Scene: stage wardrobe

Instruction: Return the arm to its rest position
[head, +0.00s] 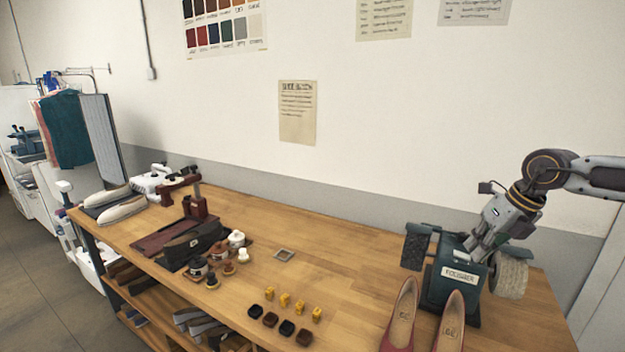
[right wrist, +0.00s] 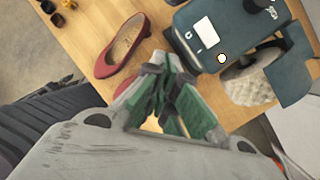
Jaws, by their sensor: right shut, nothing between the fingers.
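My right gripper (head: 472,252) comes in from the right in the head view, in front of or above the green polisher (head: 440,290); the exact gap cannot be told. In the right wrist view its fingers (right wrist: 172,88) are together with nothing between them. The polisher (right wrist: 205,55) and a red shoe (right wrist: 125,48) lie beyond the fingertips there. The gripper hides part of a second red shoe. My left arm and gripper are not in view.
Two red shoes (head: 402,318) stand before the polisher. Its pale buffing wheel (head: 511,278) sticks out right. Yellow and dark small pieces (head: 284,300) lie at the front edge. Bottles (head: 236,239) stand left. The table (head: 345,262) is clear in the middle.

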